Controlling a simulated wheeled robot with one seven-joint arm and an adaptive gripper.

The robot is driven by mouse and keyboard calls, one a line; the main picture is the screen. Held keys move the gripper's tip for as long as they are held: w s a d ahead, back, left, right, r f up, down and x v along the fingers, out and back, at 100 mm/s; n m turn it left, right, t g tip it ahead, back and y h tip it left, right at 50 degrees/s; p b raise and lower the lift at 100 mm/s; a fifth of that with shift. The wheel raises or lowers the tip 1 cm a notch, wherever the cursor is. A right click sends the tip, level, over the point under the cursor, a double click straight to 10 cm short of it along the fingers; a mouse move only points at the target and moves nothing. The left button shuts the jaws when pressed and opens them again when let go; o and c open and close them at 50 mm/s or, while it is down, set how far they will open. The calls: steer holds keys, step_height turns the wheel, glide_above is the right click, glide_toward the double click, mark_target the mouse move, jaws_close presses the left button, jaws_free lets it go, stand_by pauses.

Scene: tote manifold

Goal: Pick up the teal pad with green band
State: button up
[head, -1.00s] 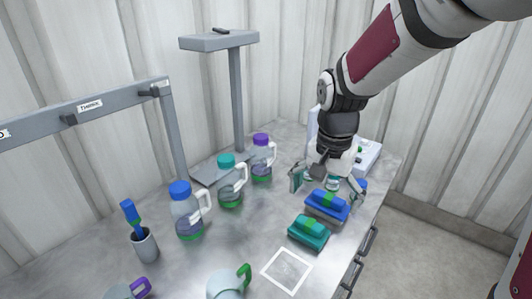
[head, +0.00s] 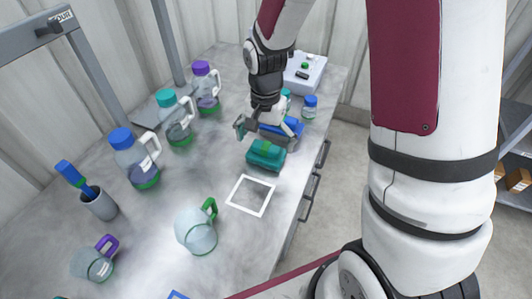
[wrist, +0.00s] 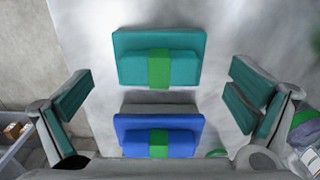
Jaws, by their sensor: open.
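The teal pad with green band (head: 266,154) lies on the grey table, nearer the front than the blue pad. In the wrist view the teal pad (wrist: 130,58) is at the upper middle, with its green band across the centre. A blue pad with a green band (wrist: 128,138) lies closer to my gripper. My gripper (head: 268,127) is open and hangs over the blue pad, its fingers to either side. In the wrist view the open fingers of my gripper (wrist: 162,102) flank both pads without touching the teal one.
A white square outline (head: 250,195) is on the table in front of the teal pad. Jugs with blue (head: 135,160), teal (head: 176,120) and purple (head: 205,90) lids stand at left. A small blue-capped jar (head: 310,108) stands behind.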

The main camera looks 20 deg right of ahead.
mark_target(266, 146)
step_height(266, 146, down, 4)
steer(key=shift+d+f, duration=0.1)
steer(key=shift+f, duration=0.05)
steer(key=shift+c, duration=0.2)
steer(key=c, duration=1)
steer(key=shift+c, duration=0.2)
